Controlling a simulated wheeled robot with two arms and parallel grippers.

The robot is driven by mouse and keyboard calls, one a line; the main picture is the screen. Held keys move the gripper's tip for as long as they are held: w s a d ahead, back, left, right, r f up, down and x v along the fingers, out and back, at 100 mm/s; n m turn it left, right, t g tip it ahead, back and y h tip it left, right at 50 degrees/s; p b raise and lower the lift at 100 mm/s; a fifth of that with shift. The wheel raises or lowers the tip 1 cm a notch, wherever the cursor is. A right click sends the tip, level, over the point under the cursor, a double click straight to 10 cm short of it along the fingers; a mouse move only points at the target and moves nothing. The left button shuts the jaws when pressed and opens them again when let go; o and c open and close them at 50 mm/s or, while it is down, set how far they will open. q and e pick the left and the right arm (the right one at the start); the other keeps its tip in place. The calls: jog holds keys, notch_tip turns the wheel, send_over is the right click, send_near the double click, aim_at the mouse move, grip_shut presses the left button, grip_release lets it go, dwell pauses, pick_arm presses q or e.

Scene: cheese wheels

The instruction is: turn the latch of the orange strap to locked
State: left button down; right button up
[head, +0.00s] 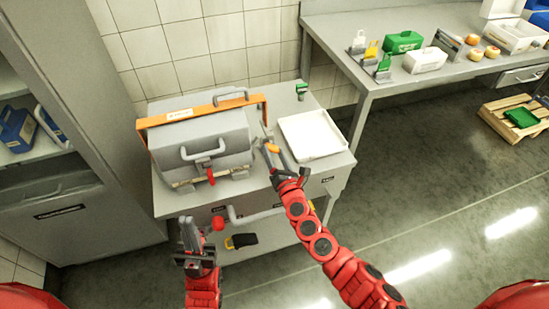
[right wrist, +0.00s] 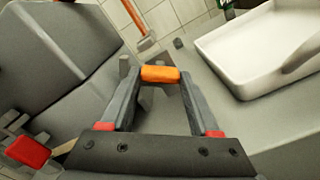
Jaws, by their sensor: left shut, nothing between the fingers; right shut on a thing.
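The orange strap (head: 190,112) runs over the top of a grey lidded box (head: 200,140) on a grey cart. Its right end comes down at the box's right side, and it also shows in the right wrist view (right wrist: 145,44). My right gripper (head: 273,148) is beside the box's right side, shut on the orange latch grip (right wrist: 160,74), which lies crosswise between the fingertips. A grey post stands just left of the grip in the wrist view; how they join is unclear. My left gripper (head: 189,226) is shut and empty, low in front of the cart.
A white tray (head: 311,136) lies right of my right gripper; it also shows in the wrist view (right wrist: 255,45). A red knob (head: 211,177) is on the box front. A green-topped item (head: 301,89) stands at the cart's back corner. A grey cabinet is at left.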

jog(key=m+b, duration=0.1)
jog(key=m, duration=0.1)
jog(key=shift+f+m, duration=0.1)
jog(key=shift+m, duration=0.3)
jog(key=m+b, duration=0.1)
jog(key=m, duration=0.1)
jog(key=shift+m, duration=0.4)
jog(key=m+b, duration=0.1)
jog(key=m, duration=0.4)
jog(key=o, duration=1.4)
jog(key=shift+c, duration=0.2)
